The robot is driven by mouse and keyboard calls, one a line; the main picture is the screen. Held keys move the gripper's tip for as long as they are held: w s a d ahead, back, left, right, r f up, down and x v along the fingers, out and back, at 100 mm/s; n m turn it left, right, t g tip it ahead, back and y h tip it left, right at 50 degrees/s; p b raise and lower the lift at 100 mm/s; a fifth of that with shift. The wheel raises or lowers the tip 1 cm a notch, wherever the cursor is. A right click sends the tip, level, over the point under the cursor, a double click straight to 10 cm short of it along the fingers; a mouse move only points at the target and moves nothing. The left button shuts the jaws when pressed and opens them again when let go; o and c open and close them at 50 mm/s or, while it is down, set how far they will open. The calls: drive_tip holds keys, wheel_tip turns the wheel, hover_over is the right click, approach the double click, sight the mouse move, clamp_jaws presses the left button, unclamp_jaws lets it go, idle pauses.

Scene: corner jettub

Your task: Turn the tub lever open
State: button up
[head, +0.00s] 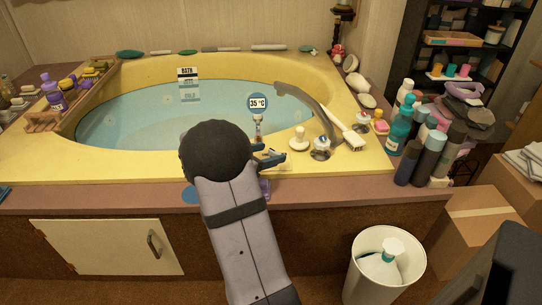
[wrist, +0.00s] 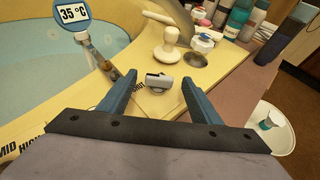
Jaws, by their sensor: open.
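A small chrome lever (wrist: 158,82) sits on the yellow tub rim, seen in the wrist view between the blue fingers. My gripper (wrist: 159,88) is open, one finger on each side of the lever; whether either finger touches it I cannot tell. In the head view my gripper (head: 270,157) is low over the front rim, and my arm hides most of the lever area. The yellow corner tub (head: 350,165) holds blue water.
A white knob (head: 299,139), a chrome-based knob (head: 320,148) and the curved spout (head: 312,108) stand right of my gripper. A 35 °C thermometer (head: 258,104) stands behind it. Bottles (head: 428,158) crowd the right ledge. A white bin (head: 385,265) stands below.

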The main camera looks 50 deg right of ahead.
drive_tip(key=shift+x, duration=0.95)
drive_tip(key=c, duration=1.1)
drive_tip(key=shift+o, duration=0.3)
